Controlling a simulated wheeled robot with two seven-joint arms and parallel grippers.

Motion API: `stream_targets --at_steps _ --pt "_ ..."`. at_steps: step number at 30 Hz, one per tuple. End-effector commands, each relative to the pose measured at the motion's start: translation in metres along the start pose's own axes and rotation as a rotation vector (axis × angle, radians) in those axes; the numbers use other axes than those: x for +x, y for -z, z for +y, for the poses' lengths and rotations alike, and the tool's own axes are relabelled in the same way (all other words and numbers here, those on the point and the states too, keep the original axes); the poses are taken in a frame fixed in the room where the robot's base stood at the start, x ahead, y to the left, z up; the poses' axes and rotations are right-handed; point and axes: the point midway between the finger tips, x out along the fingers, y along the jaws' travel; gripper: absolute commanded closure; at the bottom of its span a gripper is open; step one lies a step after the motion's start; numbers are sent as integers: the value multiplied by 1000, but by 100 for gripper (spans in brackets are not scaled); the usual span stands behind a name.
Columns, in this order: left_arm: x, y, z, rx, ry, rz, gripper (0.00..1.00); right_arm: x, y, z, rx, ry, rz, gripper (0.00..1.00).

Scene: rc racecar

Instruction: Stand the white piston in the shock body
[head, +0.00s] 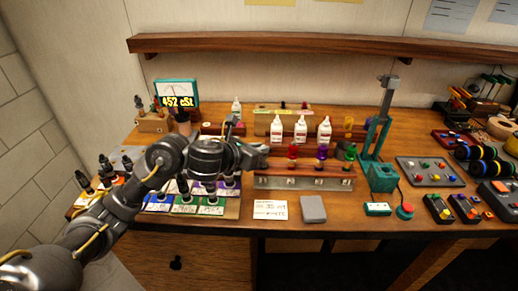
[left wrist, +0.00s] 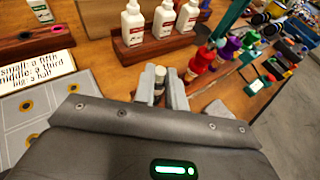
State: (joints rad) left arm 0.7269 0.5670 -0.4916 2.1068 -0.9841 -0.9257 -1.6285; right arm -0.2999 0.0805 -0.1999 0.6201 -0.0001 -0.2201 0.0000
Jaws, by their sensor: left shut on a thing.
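My left gripper (head: 264,158) reaches in over the bench to the left end of a low rack. In the left wrist view its two fingers (left wrist: 162,92) are closed on a small piece with a pale round top (left wrist: 160,71) and a darker part below. It looks like the white piston, but the fingers hide most of it. A wooden-topped rack with a metal front (head: 303,183) stands just right of the gripper. Red (head: 293,151), purple (head: 322,152) and green (head: 351,152) parts stand at it. I cannot tell which thing is the shock body. My right gripper is not in view.
White bottles (head: 276,130) stand in a wooden holder behind the rack. A teal press (head: 381,175) stands to the right. A white card (head: 270,210) and a grey block (head: 313,209) lie in front. Labelled coloured pads (head: 184,205) lie at left.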

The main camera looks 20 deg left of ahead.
Motion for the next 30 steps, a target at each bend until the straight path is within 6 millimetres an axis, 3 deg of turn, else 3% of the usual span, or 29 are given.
stream_targets --at_steps 1,7,17,30 --pt "0 0 0 0 0 0 86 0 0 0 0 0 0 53" --pt "0 0 0 0 0 0 62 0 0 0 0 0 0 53" --pt "-5 -1 0 2 -1 0 62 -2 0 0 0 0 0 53" --pt "-84 -3 1 5 -1 -1 62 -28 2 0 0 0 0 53"
